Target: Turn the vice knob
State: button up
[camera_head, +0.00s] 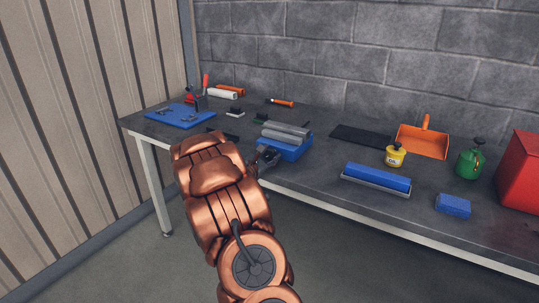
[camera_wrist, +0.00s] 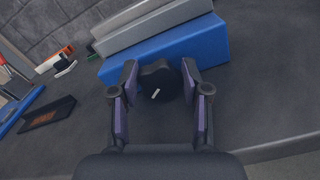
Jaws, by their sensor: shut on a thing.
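The vice is a blue body (camera_head: 285,150) with grey jaws, standing near the front edge of the dark workbench; its blue front also shows in the wrist view (camera_wrist: 210,48). The vice knob (camera_wrist: 158,82) is dark and round with a small white mark, and it sticks out from the blue front. My gripper (camera_wrist: 159,84) has one finger on each side of the knob and is shut on it. In the head view my gripper (camera_head: 266,157) is partly hidden by my copper-coloured arm, and the knob is too small to make out there.
A blue mat (camera_head: 180,116) with small tools lies at the left. A blue roller (camera_head: 377,178), a yellow can (camera_head: 395,156), an orange dustpan (camera_head: 421,141), a green can (camera_head: 470,160) and a red box (camera_head: 521,172) stand right. The bench's front edge (camera_wrist: 284,148) is close by.

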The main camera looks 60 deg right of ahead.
jog(key=shift+r, duration=0.1)
jog(key=n+p, duration=0.4)
jog(key=shift+w+r+n, duration=0.15)
jog(key=shift+n, duration=0.25)
jog(key=shift+w+f+n+p, duration=0.1)
jog(key=shift+f+n+p, duration=0.05)
jog(key=shift+n+p, duration=0.65)
jog(key=shift+f+n+p, duration=0.1)
jog(key=shift+n+p, duration=0.45)
jog(key=shift+n, duration=0.35)
jog(key=o, duration=1.1)
jog(key=shift+o, duration=0.2)
jog(key=a, duration=1.2)
jog(key=shift+s, duration=0.25)
